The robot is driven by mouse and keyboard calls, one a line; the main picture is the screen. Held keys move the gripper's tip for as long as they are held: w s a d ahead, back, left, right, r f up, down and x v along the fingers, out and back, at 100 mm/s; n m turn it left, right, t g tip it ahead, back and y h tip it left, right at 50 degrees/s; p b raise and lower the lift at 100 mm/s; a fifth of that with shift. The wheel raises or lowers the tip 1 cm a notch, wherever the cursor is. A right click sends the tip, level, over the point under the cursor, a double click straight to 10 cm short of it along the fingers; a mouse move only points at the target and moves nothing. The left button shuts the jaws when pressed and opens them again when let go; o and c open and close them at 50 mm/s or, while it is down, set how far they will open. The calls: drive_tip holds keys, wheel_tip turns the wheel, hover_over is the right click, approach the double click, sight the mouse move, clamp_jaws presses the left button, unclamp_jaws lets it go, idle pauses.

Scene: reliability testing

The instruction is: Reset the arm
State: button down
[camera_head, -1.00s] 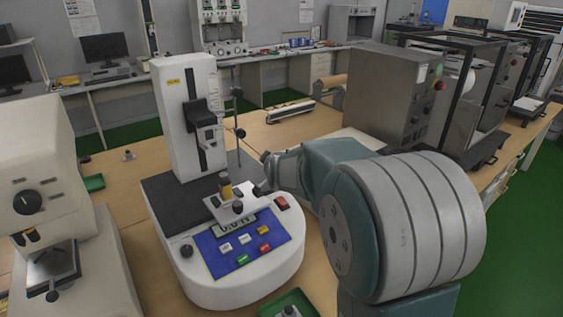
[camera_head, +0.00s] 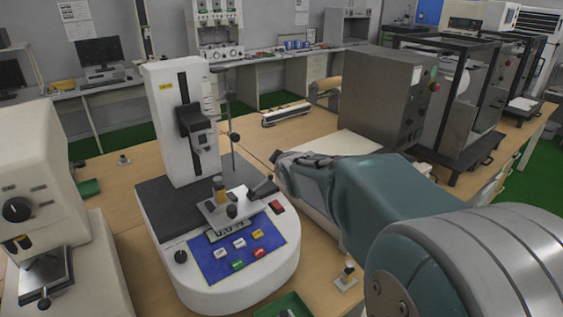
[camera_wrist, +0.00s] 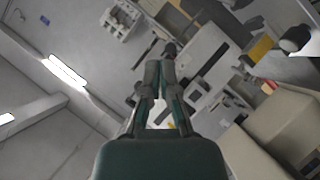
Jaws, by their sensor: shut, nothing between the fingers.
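My gripper (camera_wrist: 160,66) is shut and empty in the wrist view, its two fingers together. In the head view my gripper (camera_head: 279,160) shows at the far end of my teal arm, just right of the white test machine. It is in the air and apart from the machine; its fingers are small there. The machine (camera_head: 164,113) has a tall column, a blue button panel (camera_head: 239,258) and a small metal stage (camera_head: 246,208). A brass-coloured piece (camera_head: 219,188) stands upright on the stage. A black lever (camera_head: 264,187) is at the stage's right.
Another white machine (camera_head: 40,150) stands at the left edge. A grey metal cabinet (camera_head: 378,95) stands behind my arm. A green tray (camera_head: 285,305) and a small fixture (camera_head: 347,277) are in front. Bare wooden table (camera_head: 265,137) lies behind the test machine.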

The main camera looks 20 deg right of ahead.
drive_tip(key=s+a+f+m+g+y, duration=0.1)
drive_tip(key=s+a, duration=0.3)
drive_tip(key=s, duration=0.5)
drive_tip(key=s+a+f+m+g+y, duration=0.1)
drive_tip(key=s+a+f+m+g, duration=0.1)
drive_tip(key=s, duration=0.8)
drive_tip(key=s+a+f+m+g+y, duration=0.1)
drive_tip(key=s+a+m+g, duration=0.2)
drive_tip(key=s+a, duration=0.3)
drive_tip(key=s+g, duration=0.1)
drive_tip(key=s, duration=0.2)
drive_tip(key=shift+s+a+f+m, duration=0.3)
drive_tip(key=shift+a+f+m, duration=0.05)
drive_tip(key=shift+a+m, duration=0.05)
